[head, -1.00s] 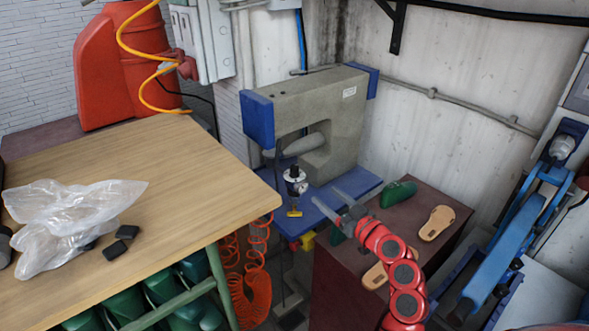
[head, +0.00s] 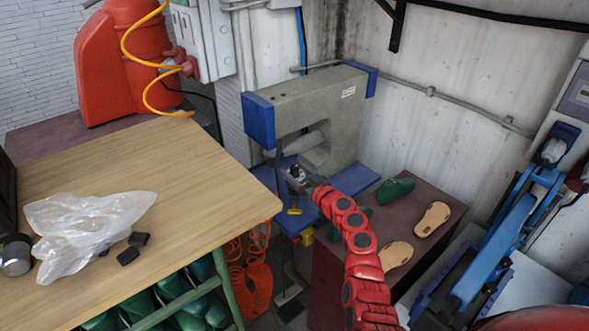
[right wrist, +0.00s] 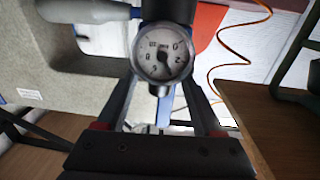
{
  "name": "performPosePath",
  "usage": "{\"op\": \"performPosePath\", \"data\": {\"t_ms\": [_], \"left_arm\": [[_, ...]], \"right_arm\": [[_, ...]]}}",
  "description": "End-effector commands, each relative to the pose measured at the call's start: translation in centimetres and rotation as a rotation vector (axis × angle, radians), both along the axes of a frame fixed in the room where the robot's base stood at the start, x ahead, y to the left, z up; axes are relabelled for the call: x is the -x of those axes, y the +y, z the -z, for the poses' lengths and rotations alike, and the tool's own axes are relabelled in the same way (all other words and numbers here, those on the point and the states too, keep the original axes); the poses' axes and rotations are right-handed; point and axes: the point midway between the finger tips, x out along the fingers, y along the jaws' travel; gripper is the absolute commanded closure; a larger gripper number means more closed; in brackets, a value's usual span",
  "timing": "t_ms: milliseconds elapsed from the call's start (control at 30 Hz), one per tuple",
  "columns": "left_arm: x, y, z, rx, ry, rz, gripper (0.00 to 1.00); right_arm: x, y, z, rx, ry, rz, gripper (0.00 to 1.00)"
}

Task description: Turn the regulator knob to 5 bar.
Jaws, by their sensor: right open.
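The regulator (head: 296,171) hangs by the sewing machine's front, with a black top and a yellow part at its lower end. In the right wrist view its round white gauge (right wrist: 164,52) faces me, below a black cylindrical body (right wrist: 170,12). The dial's dark needle shows, but I cannot read the pressure surely. My right gripper (head: 289,177) is open at the regulator. In the right wrist view its fingers (right wrist: 160,95) lie on either side of the gauge; I cannot tell whether they touch the regulator. The knob's full outline is hidden. My left gripper is out of view.
The grey-and-blue sewing machine (head: 318,98) stands close behind the regulator. A wooden table (head: 175,170) with a plastic bag (head: 80,222) is at left. A dark red cabinet top (head: 420,195) with sandal soles (head: 433,219) is at right. Orange coiled hoses (head: 259,285) hang below.

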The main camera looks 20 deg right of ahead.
Motion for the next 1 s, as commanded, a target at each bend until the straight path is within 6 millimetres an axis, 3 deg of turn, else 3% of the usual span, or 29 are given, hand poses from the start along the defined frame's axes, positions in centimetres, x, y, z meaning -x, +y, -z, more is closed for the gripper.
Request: {"op": "performPosePath", "data": {"t_ms": [433, 800, 1000], "left_arm": [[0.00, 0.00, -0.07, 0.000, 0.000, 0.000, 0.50], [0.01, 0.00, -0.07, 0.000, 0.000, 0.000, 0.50], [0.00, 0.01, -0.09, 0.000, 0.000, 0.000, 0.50]], "right_arm": [[-0.60, 0.21, 0.10, 0.000, 0.002, 0.000, 0.31], [-0.59, 0.19, 0.09, 0.000, 0.002, 0.000, 0.98], [-0.59, 0.19, 0.07, 0.000, 0.002, 0.002, 1.00]]}}
